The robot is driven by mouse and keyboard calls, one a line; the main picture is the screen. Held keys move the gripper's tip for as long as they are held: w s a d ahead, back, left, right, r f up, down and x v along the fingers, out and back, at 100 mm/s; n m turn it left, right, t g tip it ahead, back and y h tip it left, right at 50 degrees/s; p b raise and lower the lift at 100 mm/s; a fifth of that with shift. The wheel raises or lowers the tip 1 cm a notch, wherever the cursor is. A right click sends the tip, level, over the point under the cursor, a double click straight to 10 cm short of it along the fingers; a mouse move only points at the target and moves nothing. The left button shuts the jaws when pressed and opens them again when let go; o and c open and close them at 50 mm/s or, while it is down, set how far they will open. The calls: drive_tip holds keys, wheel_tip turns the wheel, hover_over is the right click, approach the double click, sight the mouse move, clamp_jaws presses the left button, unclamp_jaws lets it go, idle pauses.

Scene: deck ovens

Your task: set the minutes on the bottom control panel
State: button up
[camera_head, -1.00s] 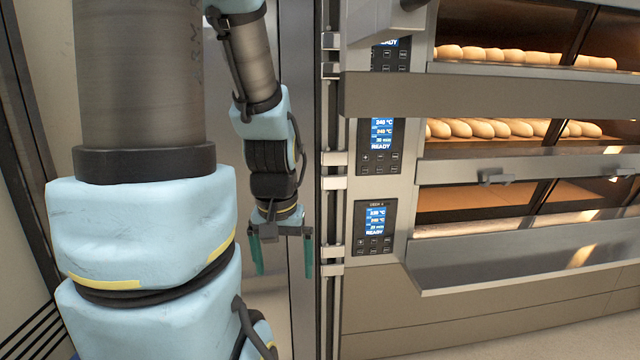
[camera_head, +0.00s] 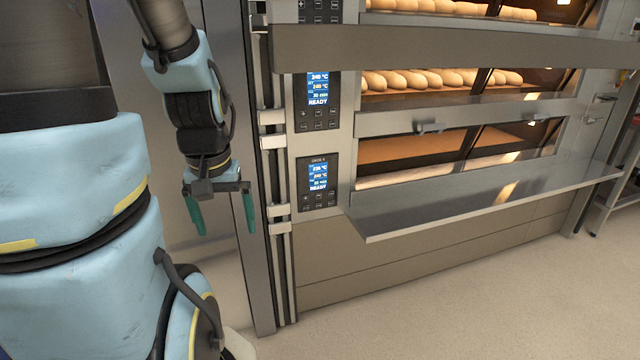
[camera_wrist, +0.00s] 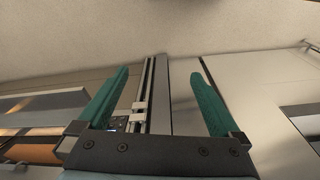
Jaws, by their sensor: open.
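The bottom control panel (camera_head: 318,183) is a dark panel with a lit blue display and rows of small buttons, on the oven's left front. The display ends in READY; its smaller figures are hard to read. My gripper (camera_head: 222,212) hangs left of this panel, apart from it, with two green fingers spread and nothing between them. In the wrist view, my gripper (camera_wrist: 158,95) shows both fingers apart. A small part of a control panel (camera_wrist: 119,124) shows there beside the left finger; I cannot tell which panel it is.
Another control panel (camera_head: 317,100) sits above the bottom one. A steel shelf (camera_head: 480,200) juts out right of the bottom panel. Vertical rails (camera_head: 279,230) stand between my gripper and the panel. Loaves (camera_head: 430,79) lie in an upper deck. The floor (camera_head: 470,290) in front is clear.

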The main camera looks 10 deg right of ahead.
clamp_jaws()
idle(0.8)
idle(1.0)
